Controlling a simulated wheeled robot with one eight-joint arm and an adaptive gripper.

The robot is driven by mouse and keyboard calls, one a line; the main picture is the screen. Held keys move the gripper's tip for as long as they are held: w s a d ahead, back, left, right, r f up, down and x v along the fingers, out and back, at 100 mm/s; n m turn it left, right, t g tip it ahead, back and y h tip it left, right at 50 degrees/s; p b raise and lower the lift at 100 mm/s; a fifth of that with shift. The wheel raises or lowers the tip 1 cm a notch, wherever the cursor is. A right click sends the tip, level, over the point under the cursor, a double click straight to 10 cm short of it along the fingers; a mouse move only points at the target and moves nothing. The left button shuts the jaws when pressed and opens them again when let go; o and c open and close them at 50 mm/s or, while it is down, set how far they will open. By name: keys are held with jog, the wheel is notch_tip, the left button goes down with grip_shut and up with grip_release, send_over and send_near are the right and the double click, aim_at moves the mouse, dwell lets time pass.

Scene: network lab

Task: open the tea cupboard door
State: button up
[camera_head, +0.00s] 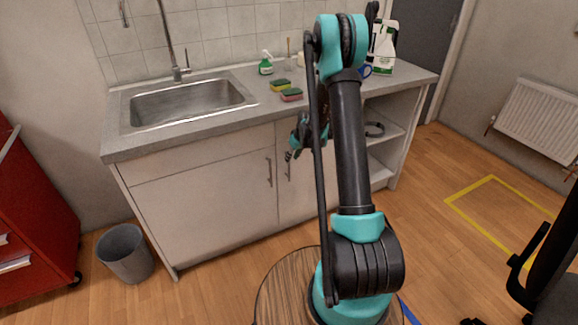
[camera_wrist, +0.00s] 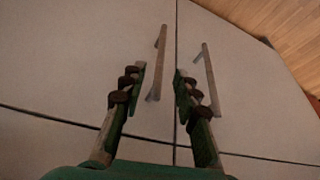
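The white cupboard under the sink counter has a left door (camera_head: 205,207) and a right door (camera_head: 306,187), both shut. The left door's bar handle (camera_head: 269,172) and the right door's bar handle (camera_head: 289,169) stand upright on either side of the seam. Which door is the tea cupboard's is not marked. My gripper (camera_head: 304,138) is in front of the cupboard's upper right part, partly hidden by my arm. In the wrist view my gripper (camera_wrist: 159,72) is open. One handle (camera_wrist: 158,62) shows between the fingertips, the other (camera_wrist: 210,75) just right of the right finger; contact cannot be told.
The counter (camera_head: 245,85) holds a sink (camera_head: 188,102), sponges (camera_head: 291,95) and bottles (camera_head: 266,66). Open shelves (camera_head: 378,174) are at right. A grey bin (camera_head: 125,253) and red cabinet (camera_head: 35,225) stand left. A round stool or table (camera_head: 284,290) is near my arm's base.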

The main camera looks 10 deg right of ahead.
aim_at(289, 165)
jog(key=x, duration=0.6)
jog(key=shift+w+a+f, duration=0.1)
jog(key=shift+w+f, duration=0.05)
jog(key=shift+f, duration=0.2)
grip_shut()
